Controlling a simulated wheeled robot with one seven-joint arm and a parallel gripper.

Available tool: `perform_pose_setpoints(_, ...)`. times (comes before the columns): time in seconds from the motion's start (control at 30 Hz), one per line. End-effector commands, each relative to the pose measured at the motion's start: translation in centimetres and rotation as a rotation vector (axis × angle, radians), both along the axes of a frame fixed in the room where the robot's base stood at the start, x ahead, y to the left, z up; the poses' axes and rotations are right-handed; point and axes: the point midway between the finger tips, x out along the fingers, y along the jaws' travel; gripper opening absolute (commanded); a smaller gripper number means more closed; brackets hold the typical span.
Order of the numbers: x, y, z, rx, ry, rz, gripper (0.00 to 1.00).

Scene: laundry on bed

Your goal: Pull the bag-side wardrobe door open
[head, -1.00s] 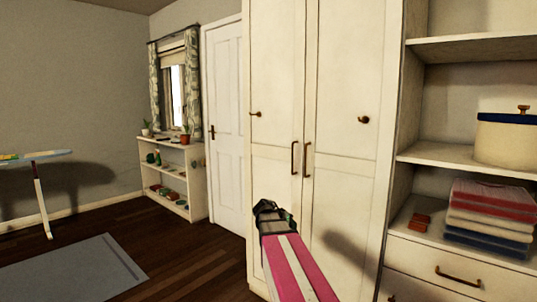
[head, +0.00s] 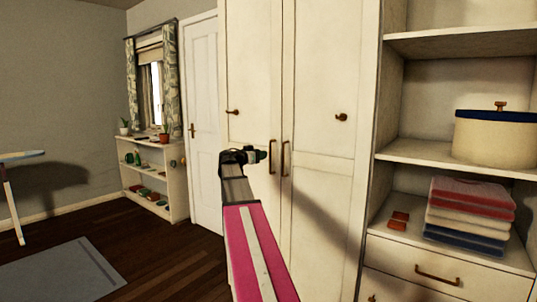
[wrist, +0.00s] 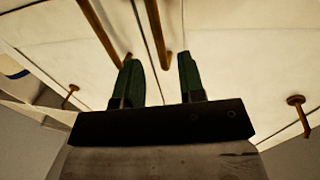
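The white wardrobe has a left door (head: 258,75) and a right door (head: 325,90), both shut. Each has an upright brass bar handle by the centre seam: the left door's handle (head: 272,158) and the right door's handle (head: 285,158). My gripper (head: 264,155) is raised in front of the left door, close to its handle. In the wrist view my gripper (wrist: 160,72) has its green fingers apart and empty. The left door's handle (wrist: 157,30) appears lined up between them; the other handle (wrist: 100,25) lies outside the left finger. Contact cannot be told. No bag is visible.
Open shelves at right hold a round blue-rimmed box (head: 495,138) and folded towels (head: 468,215), above a drawer (head: 435,262). A white room door (head: 202,120) and low shelf (head: 150,180) stand left. Dark floor (head: 165,255) is clear beside a grey rug (head: 60,272).

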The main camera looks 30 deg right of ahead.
Motion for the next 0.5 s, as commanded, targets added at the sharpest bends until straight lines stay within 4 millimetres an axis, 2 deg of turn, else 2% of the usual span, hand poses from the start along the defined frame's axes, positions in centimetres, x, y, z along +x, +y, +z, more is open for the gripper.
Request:
perform_pose_setpoints(0.03, 0.3, -1.1, 0.0, 0.0, 0.001, -0.002, 0.36)
perform_pose_setpoints(0.2, 0.9, -3.8, 0.0, 0.001, 0.001, -0.001, 0.36)
perform_pose_setpoints(0.5, 1.2, -6.1, 0.0, 0.002, 0.001, 0.0, 0.36)
